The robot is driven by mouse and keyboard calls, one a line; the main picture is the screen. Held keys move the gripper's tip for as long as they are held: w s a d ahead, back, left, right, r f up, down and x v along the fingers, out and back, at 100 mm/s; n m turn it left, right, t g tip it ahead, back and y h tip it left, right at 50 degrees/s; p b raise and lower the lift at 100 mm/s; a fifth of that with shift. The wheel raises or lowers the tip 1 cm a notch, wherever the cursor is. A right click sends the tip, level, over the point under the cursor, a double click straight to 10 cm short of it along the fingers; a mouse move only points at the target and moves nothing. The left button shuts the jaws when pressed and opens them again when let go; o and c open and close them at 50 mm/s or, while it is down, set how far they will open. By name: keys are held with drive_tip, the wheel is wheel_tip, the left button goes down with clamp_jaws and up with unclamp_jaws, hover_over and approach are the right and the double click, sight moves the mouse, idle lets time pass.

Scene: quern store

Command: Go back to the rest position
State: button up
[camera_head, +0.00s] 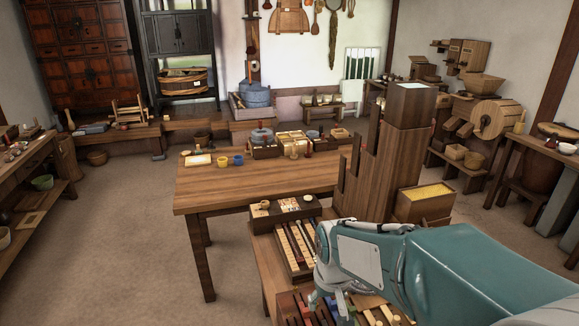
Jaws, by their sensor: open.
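My teal and grey arm reaches in from the right, low in the head view. My gripper (326,302) is at its end, pointing down over a low bench, above a tray of coloured pieces (289,308). The gripper is open; its fingertips are small and partly hidden, and I see nothing held. A slotted box with dark and light strips (294,246) lies just behind it on the bench.
A wooden table (262,190) stands behind the bench, with a yellow cup (222,161), a blue cup (238,160) and boxes along its back. A tall stepped wooden cabinet (409,104) rises close behind my arm. The floor at left (120,235) is clear.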

drive_tip(key=s+d+r+m+t, duration=0.1)
drive_tip(key=s+d+r+t, duration=0.1)
drive_tip(key=s+d+r, duration=0.2)
drive_tip(key=s+d+r+m+t, duration=0.1)
drive_tip(key=s+d+r+t, duration=0.1)
drive_tip(key=s+r, duration=0.4)
drive_tip(key=s+d, duration=0.1)
drive_tip(key=s, duration=0.4)
drive_tip(key=shift+s+d, duration=0.15)
drive_tip(key=shift+d, duration=0.25)
